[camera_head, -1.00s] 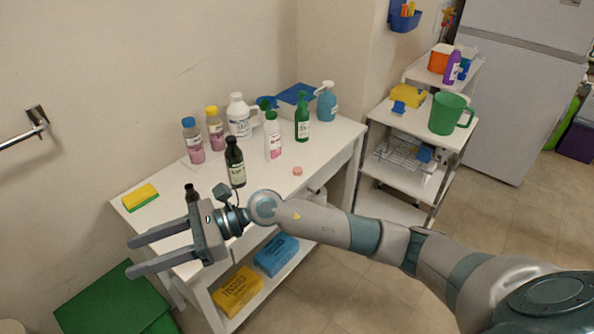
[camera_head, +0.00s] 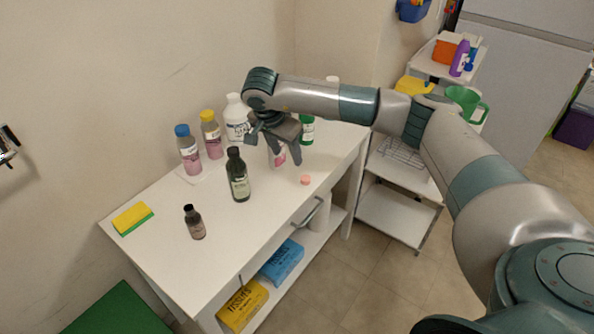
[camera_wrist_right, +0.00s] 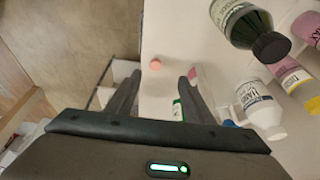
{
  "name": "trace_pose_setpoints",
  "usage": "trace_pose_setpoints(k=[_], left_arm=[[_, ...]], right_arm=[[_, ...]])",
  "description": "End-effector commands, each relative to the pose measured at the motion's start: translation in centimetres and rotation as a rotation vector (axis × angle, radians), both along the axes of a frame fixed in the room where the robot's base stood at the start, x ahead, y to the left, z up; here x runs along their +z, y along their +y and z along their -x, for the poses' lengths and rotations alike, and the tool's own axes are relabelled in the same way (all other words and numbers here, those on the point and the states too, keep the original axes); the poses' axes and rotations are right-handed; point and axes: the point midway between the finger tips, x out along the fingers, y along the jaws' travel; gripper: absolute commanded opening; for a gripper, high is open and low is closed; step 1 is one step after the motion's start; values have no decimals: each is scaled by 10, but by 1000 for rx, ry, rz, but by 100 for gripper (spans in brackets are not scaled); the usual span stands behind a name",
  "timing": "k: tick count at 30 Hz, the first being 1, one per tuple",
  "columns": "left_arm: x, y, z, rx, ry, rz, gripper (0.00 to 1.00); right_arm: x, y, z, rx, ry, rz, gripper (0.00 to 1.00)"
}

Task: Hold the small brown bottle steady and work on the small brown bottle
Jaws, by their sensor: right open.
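The small brown bottle (camera_head: 196,224) stands upright near the front left of the white tabletop, with a dark cap on. My right gripper (camera_head: 274,152) is open and empty. It is above the table, up and to the right of the small bottle, in front of the rear bottles. In the right wrist view its open fingers (camera_wrist_right: 160,80) point toward a small pink cap (camera_wrist_right: 155,65) on the table. The small brown bottle does not show there. My left gripper is not in view.
A taller dark bottle (camera_head: 238,176) stands between the small bottle and my right gripper. Several pink-and-white bottles (camera_head: 189,152) stand behind. A yellow-green sponge (camera_head: 133,218) lies at the left. A white cart (camera_head: 400,215) stands to the right.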

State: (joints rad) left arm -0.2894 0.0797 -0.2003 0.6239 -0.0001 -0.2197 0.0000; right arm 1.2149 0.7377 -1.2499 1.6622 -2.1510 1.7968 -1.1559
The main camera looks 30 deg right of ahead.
Motion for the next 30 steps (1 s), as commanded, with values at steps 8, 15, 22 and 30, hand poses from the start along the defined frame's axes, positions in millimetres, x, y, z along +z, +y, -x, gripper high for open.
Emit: trace_pose_setpoints(k=[8,15,22,30], left_arm=[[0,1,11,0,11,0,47],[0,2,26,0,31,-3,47],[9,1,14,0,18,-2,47],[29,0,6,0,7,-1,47]], right_arm=[[10,-18,-1,-15,2,55,47],[9,-17,-1,-14,2,53,47],[-6,-23,-3,-16,4,53,47],[-48,-39,-9,-17,6,52,47]])
